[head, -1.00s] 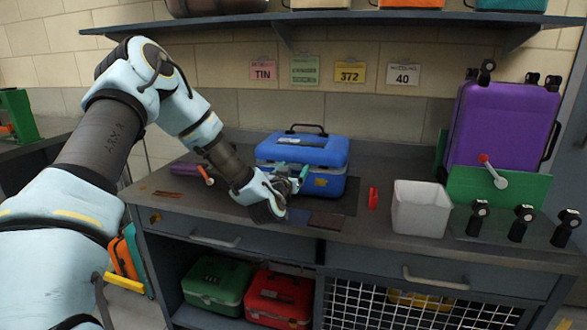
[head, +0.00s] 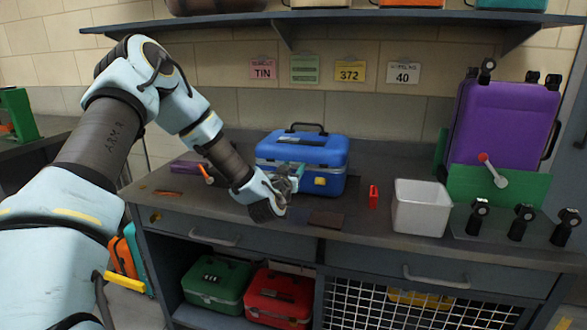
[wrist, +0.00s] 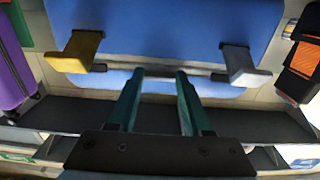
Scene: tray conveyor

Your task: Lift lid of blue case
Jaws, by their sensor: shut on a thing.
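The blue case (head: 290,150) stands on the workbench with its black top handle up. Its lid looks closed in the head view. My gripper (head: 290,170) is at the front of the case, left of the yellow latch (head: 320,181). In the wrist view, the case (wrist: 170,30) fills the top, with the yellow latch (wrist: 78,52) on the left and a grey latch (wrist: 240,62) on the right. My gripper's green fingers (wrist: 160,76) reach the seam and edge between the latches and are shut on the case there. The exact gripped part is unclear.
A white bin (head: 420,208) and a small red object (head: 373,196) are right of the case. A purple suitcase (head: 505,125) stands at the far right, with several black knobs before it. A shelf (head: 340,18) hangs above. A dark flat plate (head: 327,218) lies in front.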

